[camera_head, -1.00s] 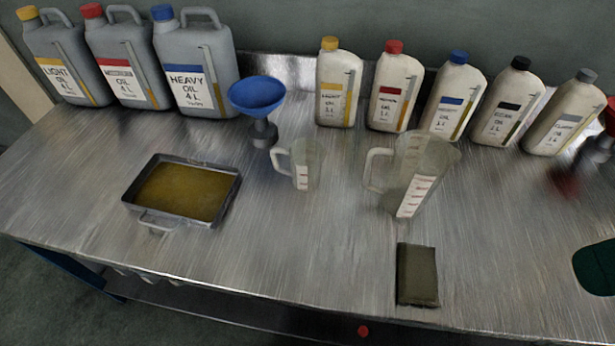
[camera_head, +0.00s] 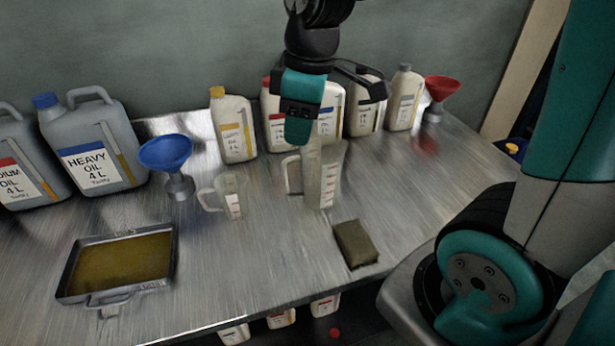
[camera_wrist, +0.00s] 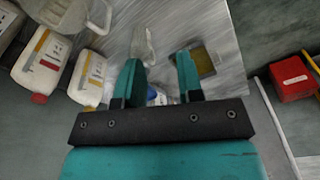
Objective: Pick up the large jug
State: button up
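The large jug (camera_head: 326,180) is clear, with a handle on its left and a red-marked scale. It stands upright on the metal table in the head view. In the wrist view a clear jug with a handle, which looks like the large one (camera_wrist: 72,14), is cut off at the upper left. My gripper (camera_head: 298,136) hangs just above and behind the large jug's rim in the head view; I cannot tell the exact gap. In the wrist view my gripper (camera_wrist: 158,57) has its two teal fingers apart, with nothing held. The small jug (camera_head: 231,196) stands to the left.
A blue funnel (camera_head: 174,160), an oil-filled tray (camera_head: 72,270) and large cans such as heavy oil (camera_head: 92,145) are at left. Several small bottles, including a yellow-capped one (camera_head: 233,130), line the back. A folded cloth (camera_head: 356,244) lies in front. A red funnel (camera_head: 437,92) stands back right.

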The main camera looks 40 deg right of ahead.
jog(key=w+d+f+n+h, duration=0.1)
jog(key=w+d+n+h, duration=0.1)
jog(key=w+d, duration=0.45)
jog(key=p, duration=0.1)
send_near(322, 185)
jog(key=shift+w+d+f+p, duration=0.15)
jog(key=shift+f+p, duration=0.25)
jog(key=shift+f, duration=0.9)
jog(key=shift+w+d+f+p, duration=0.1)
jog(key=shift+w+f+p, duration=0.2)
jog(key=shift+f, duration=1)
jog(key=shift+s, duration=0.1)
grip_shut()
